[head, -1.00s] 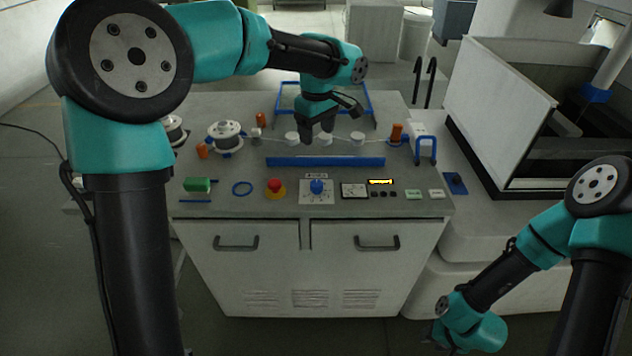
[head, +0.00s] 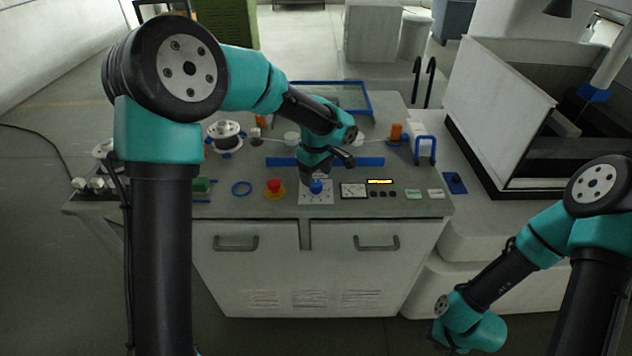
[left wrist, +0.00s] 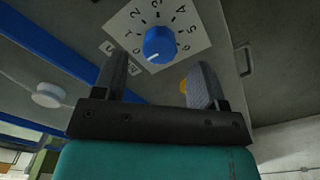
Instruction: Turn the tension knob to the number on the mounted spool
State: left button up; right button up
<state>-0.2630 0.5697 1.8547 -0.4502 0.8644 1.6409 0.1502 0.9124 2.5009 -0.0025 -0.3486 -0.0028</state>
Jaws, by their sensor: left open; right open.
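The tension knob (head: 316,186) is blue and sits on a white dial plate (head: 305,199) on the bench's front panel. In the left wrist view, the knob (left wrist: 159,44) has a white mark at its lower edge, left of its middle, and the dial plate (left wrist: 205,42) carries printed numbers around it. My left gripper (head: 314,174) is open just behind and above the knob; its two fingers (left wrist: 158,75) are apart and empty. A mounted spool (head: 225,130) stands at the bench's back left; its number is not readable. My right gripper's fingers are out of view.
A red emergency button (head: 274,186) is left of the dial and a meter (head: 354,190) is right of it. A blue bar (head: 370,161) lies behind the dial. A green block (head: 202,186) and blue ring (head: 242,188) are further left. A blue handle (head: 426,148) stands at right.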

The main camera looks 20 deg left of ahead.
aim_at(316, 183)
pick_arm(q)
jog(key=shift+f, duration=1.7)
jog(key=c, duration=0.9)
